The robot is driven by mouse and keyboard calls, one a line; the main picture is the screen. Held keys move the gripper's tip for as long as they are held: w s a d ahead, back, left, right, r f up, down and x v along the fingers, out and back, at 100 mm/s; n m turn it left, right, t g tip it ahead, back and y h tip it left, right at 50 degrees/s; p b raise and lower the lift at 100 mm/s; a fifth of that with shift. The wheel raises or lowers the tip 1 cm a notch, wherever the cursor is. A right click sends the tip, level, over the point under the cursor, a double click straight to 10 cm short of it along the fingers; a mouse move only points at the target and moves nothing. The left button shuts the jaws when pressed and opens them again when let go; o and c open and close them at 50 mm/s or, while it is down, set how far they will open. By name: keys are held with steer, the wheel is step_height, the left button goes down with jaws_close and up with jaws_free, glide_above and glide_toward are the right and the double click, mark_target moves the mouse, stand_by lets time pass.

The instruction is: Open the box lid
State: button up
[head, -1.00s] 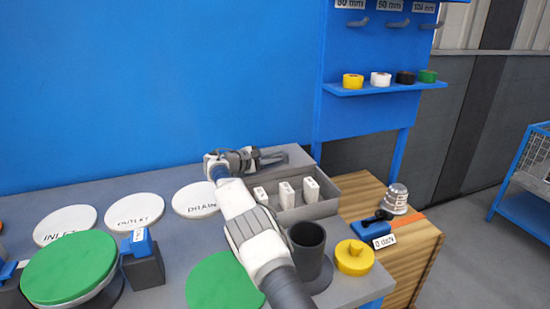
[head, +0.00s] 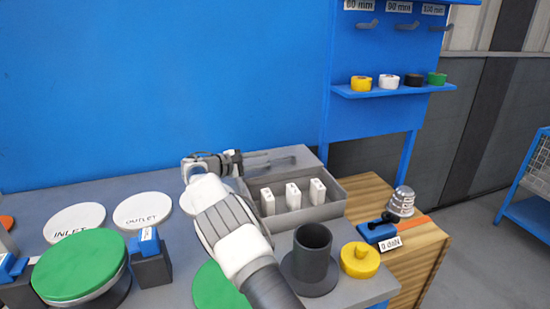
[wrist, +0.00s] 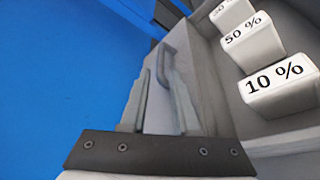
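The grey box (head: 337,206) stands open on the bench, with white blocks inside. Its lid (head: 307,157) is swung up and back behind the box, and its pale face also shows in the wrist view (wrist: 202,75). A grey bar handle (wrist: 168,58) is on the lid, near my right fingertip. My gripper (head: 268,157) lies behind the box, pointing right along the lid. In the wrist view my fingers (wrist: 158,95) are apart, with pale lid surface showing between them and nothing clearly clamped. Whether a finger touches the handle I cannot tell.
The blocks read 10 % (wrist: 280,82) and 50 % (wrist: 250,42). Green (head: 80,265) and white discs (head: 142,210) lie left. A blue wall is close behind.

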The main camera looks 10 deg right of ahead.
steer(key=v, duration=0.8)
steer(key=shift+s+a+p, duration=0.25)
steer(key=shift+a+p, duration=0.05)
steer(key=shift+r, duration=0.1)
steer(key=s+d+r+m+g+y+p, duration=0.45)
steer(key=s+d+r+m+y, duration=0.2)
steer(key=s+d+r, duration=0.95)
steer(key=s+d+r+m+y+p, duration=0.1)
steer(key=s+r+y, duration=0.1)
steer(key=s, duration=0.5)
steer(key=s+d+r+m+y+p, duration=0.1)
steer(key=s+r+m+y+p, duration=0.15)
steer(key=s, duration=0.45)
steer(key=s+a+m+t+y+p, duration=0.1)
steer(key=s, duration=0.7)
steer(key=s+a+f+m+t+y+p, duration=0.1)
steer(key=s, duration=0.8)
steer(key=shift+a+f+y, duration=0.3)
steer(key=shift+a, duration=0.1)
